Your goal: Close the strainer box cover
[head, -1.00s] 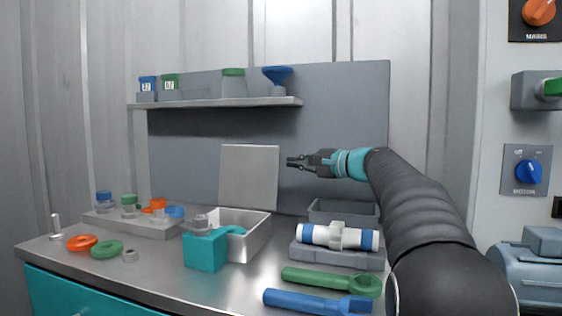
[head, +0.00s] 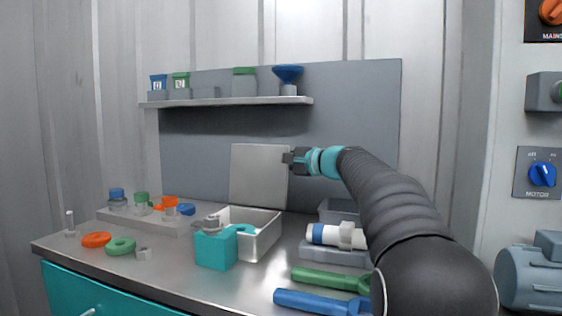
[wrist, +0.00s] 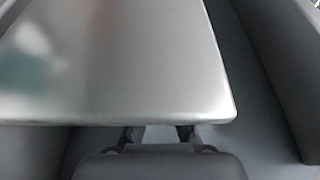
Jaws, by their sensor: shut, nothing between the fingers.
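The strainer box (head: 262,240) is an open metal box on the bench with a teal block at its front left. Its cover (head: 259,176) is a flat grey plate standing up at the back of the box. My gripper (head: 288,157) is shut and empty, at the upper right edge of the cover. In the wrist view the cover (wrist: 120,70) fills the upper left and my gripper (wrist: 158,134) shows at its lower edge, its fingertips partly hidden by the plate. I cannot tell whether they touch.
A shelf (head: 225,102) with several capped vessels runs above the cover. A white and blue cartridge (head: 335,235) lies right of the box, with a green wrench (head: 330,279) and a blue wrench (head: 318,302) in front. A tray (head: 150,217) of small parts stands left.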

